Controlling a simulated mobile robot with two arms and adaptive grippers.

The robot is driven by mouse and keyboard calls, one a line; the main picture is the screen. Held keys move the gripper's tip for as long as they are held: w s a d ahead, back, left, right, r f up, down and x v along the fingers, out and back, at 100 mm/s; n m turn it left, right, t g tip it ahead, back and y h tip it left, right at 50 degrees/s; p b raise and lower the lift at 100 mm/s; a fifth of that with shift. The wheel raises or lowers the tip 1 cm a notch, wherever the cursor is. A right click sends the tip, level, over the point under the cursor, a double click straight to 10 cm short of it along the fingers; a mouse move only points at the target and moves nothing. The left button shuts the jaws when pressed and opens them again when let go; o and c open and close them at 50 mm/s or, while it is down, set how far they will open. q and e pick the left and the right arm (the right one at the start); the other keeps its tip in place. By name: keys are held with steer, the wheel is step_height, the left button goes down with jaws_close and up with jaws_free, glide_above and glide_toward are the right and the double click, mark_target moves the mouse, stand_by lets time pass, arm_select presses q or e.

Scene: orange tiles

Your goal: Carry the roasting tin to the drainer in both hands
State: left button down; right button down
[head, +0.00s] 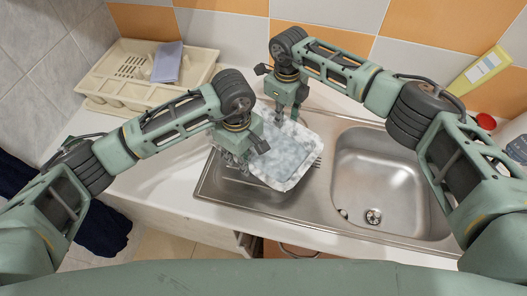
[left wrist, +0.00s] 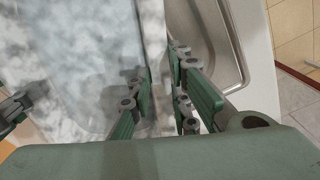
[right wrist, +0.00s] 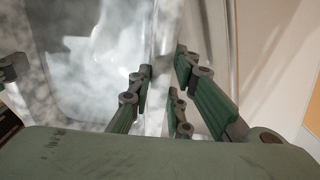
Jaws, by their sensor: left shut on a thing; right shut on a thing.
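The roasting tin (head: 287,158) is a mottled white and grey rectangular tin, held over the left part of the steel sink unit. My left gripper (head: 240,158) is shut on its left side, and the rim passes between the fingers in the left wrist view (left wrist: 161,70). My right gripper (head: 287,113) is shut on its far edge, with the rim between the fingers in the right wrist view (right wrist: 164,75). Whether the tin touches the steel below cannot be told. The cream drainer (head: 203,62) stands on the counter at the back left.
A lilac flat item (head: 167,62) stands in the drainer. The empty sink bowl (head: 375,170) lies right of the tin. White counter (head: 165,185) is clear between drainer and sink. A yellow bottle (head: 478,72) and a red-capped item (head: 486,122) stand at the right.

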arm_select(q)
steer(key=shift+w+d+f+b, duration=0.15)
steer(key=shift+w+f+b, duration=0.2)
steer(key=shift+f+b, duration=0.15)
arm_select(e)
steer(key=shift+s+a+f, duration=0.25)
steer(key=shift+a+f, duration=0.1)
steer(key=shift+f, duration=0.4)
arm_select(q)
steer(key=c, duration=1.8)
jaws_free()
steer(key=shift+s+r, duration=0.15)
arm_select(e)
steer(key=c, duration=1.8)
jaws_free()
steer(key=shift+s+d+r, duration=0.1)
steer(key=shift+r, duration=0.05)
arm_select(q)
steer(key=shift+o, duration=0.9)
steer(key=shift+s, duration=0.1)
arm_select(e)
steer(key=shift+o, duration=0.9)
steer(key=shift+d, duration=0.1)
steer(key=shift+w, duration=0.2)
